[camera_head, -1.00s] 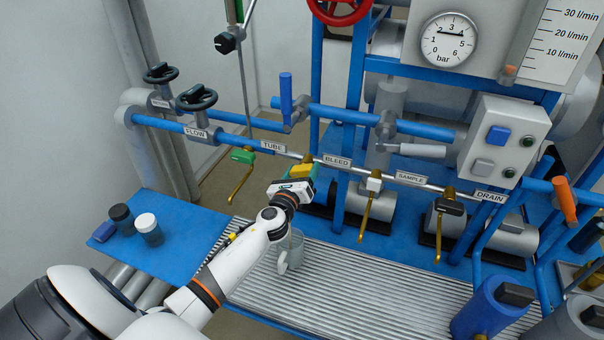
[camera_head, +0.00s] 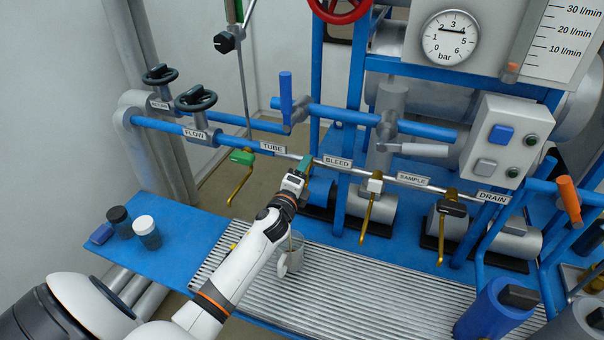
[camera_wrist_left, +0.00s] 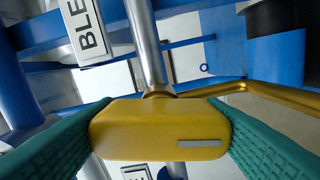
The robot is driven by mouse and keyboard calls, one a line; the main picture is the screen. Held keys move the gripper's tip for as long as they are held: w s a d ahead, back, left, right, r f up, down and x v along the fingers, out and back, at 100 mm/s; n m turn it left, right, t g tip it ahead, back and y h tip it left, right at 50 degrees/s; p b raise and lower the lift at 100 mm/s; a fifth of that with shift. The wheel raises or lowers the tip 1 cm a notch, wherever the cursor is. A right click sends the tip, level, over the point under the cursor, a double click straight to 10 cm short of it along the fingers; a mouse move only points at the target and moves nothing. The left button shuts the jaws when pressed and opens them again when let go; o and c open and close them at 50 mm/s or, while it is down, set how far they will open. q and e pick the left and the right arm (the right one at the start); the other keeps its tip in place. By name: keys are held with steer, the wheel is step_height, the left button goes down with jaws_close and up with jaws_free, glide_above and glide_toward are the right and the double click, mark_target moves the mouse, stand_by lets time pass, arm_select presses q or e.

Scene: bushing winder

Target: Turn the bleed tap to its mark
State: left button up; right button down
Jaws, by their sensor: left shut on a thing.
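The bleed tap's yellow handle (camera_wrist_left: 160,130) fills the lower middle of the left wrist view. A grey strip lies on its face, right of centre. My left gripper (camera_wrist_left: 160,136) is shut on it, one green pad against each side. A brass spout (camera_wrist_left: 262,91) runs right from the tap. The BLEED label (camera_wrist_left: 86,30) is at the upper left; it also shows in the head view (camera_head: 337,162). There, my left gripper (camera_head: 303,168) is at the pipe beside that label and hides the yellow handle. My right gripper is not in view.
A clear jug (camera_head: 291,256) stands on the ribbed drain tray (camera_head: 370,285) below my left wrist. The green TUBE tap (camera_head: 242,157) is to the left and the white SAMPLE tap (camera_head: 374,183) to the right. Two small jars (camera_head: 146,231) stand on the blue bench.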

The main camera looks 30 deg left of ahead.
arm_select(q)
steer(key=shift+n, duration=1.2)
steer(key=o, duration=1)
steer(key=b+v, duration=0.1)
steer(key=v, duration=1.1)
steer(key=shift+f, duration=0.1)
steer(key=shift+s, duration=0.1)
